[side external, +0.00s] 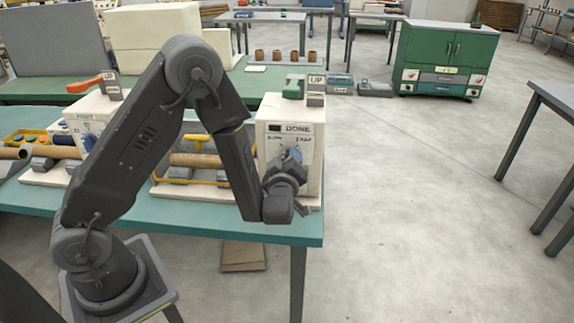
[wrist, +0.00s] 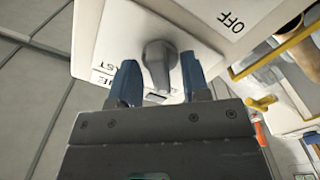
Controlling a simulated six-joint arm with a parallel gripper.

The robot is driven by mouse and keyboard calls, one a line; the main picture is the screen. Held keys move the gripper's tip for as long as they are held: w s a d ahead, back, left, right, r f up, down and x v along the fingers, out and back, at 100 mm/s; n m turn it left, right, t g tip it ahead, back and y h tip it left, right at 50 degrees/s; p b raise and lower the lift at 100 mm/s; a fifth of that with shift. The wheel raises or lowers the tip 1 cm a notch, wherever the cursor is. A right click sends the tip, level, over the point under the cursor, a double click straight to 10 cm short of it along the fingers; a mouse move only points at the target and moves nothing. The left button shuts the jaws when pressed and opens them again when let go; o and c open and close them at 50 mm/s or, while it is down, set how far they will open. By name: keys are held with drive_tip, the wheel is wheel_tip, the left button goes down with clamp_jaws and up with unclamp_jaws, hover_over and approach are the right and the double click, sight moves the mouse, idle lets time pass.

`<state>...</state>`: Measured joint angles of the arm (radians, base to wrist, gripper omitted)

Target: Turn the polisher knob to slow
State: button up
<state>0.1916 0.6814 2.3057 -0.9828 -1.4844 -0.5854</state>
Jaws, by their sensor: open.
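The polisher is a white box (side external: 305,166) at the right end of the teal bench, its front panel marked DONE, with speed labels on it. Its knob (wrist: 158,62) is grey with a narrow grip and shows in the wrist view on a white plate (wrist: 203,42); one label there reads OFF and another, partly covered, ends in AST. My gripper (wrist: 160,80) is open, with one blue finger on each side of the knob. I cannot tell whether they touch it. In the side view my gripper (side external: 289,160) is at the panel and hides the knob, so its setting is unclear.
A lever block marked UP (side external: 316,85) stands on top of the box. A yellow frame (side external: 195,143) with a wooden roller (side external: 196,160) is left of it. A second white machine with a blue dial (side external: 88,142) stands further left.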

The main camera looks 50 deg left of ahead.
drive_tip(key=v, duration=1.3)
drive_tip(key=shift+s+d, duration=0.25)
drive_tip(key=shift+s, duration=0.05)
drive_tip(key=w+d+r+m+h, duration=0.4)
drive_tip(key=w+r+h, duration=0.15)
drive_tip(key=h, duration=0.35)
drive_tip(key=s+d+r+m+g+h, duration=0.2)
drive_tip(key=s+r+m+h, duration=0.2)
drive_tip(key=r+m+h, duration=0.15)
drive_tip(key=s+a+r+m+g+y, duration=0.1)
drive_tip(key=s+a+m, duration=0.3)
drive_tip(key=s, duration=0.4)
drive_tip(key=s+a+r+m+g, duration=0.2)
drive_tip(key=s+a+m+g, duration=0.1)
drive_tip(key=s, duration=0.5)
drive_tip(key=shift+s+a+r+m+g+y, duration=0.25)
drive_tip(key=shift+a+r+m+g+y, duration=0.15)
drive_tip(key=shift+g, duration=0.2)
